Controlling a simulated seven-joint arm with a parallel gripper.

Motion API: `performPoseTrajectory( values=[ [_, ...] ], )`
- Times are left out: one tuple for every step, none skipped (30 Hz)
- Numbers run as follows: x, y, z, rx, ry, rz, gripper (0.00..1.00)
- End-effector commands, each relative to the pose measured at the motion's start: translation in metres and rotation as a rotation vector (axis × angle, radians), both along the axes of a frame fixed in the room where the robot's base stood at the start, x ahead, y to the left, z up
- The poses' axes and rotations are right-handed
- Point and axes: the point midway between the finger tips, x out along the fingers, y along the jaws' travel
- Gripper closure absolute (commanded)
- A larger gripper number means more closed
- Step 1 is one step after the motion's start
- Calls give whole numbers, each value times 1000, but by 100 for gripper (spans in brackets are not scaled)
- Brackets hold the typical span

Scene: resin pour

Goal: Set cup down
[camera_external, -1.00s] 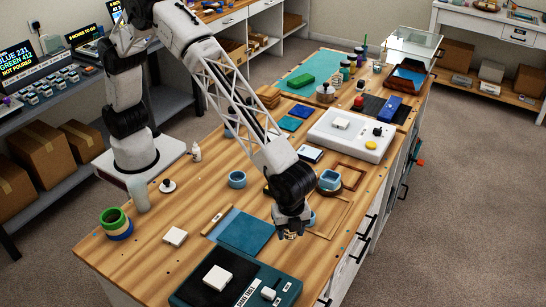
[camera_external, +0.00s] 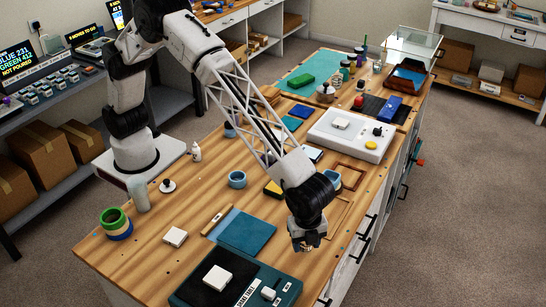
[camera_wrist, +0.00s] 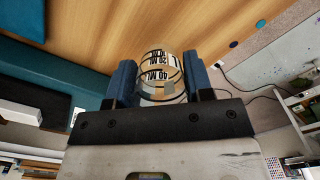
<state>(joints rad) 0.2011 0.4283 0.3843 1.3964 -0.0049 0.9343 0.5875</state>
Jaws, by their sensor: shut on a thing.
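The cup (camera_wrist: 160,68) is a clear measuring cup with black mL markings on white. In the wrist view it sits between the two blue fingers of my gripper (camera_wrist: 160,82), which are shut on it from both sides. In the external view my gripper (camera_external: 308,246) points down near the front right edge of the wooden table (camera_external: 185,270), right of the blue mat (camera_external: 246,232). The cup is mostly hidden there by the fingers. I cannot tell whether its base touches the wood.
A dark scale (camera_external: 245,284) with a white block stands front left of my gripper. A wooden frame (camera_external: 351,172) and a large white device (camera_external: 365,145) are behind it. A blue ring-like cup (camera_external: 237,179) stands mid-table.

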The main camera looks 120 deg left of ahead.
Motion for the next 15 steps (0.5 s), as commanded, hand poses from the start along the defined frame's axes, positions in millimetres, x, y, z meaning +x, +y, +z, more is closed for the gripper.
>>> performPoseTrajectory(
  values=[
    [0, 0, -4, 1, 2, 0, 75],
    [-1, 0, -7, 1, 2, 0, 75],
    [-1, 0, -11, 1, 4, 0, 75],
    [-1, 0, -15, 1, 4, 0, 75],
    [-1, 0, -18, 1, 4, 0, 75],
    [-1, 0, -22, 0, 3, 0, 75],
    [0, 0, -25, 1, 2, 0, 75],
    [0, 0, -27, 1, 2, 0, 75],
    [0, 0, -30, 0, 1, 0, 75],
    [0, 0, -31, 0, 1, 0, 75],
    [0, 0, -32, 0, 1, 0, 75],
    [0, 0, -33, 0, 1, 0, 75],
    [0, 0, -33, 1, 1, 0, 75],
    [0, 0, -33, 1, 1, 0, 75],
    [0, 0, -33, 1, 1, 0, 75]
  ],
)
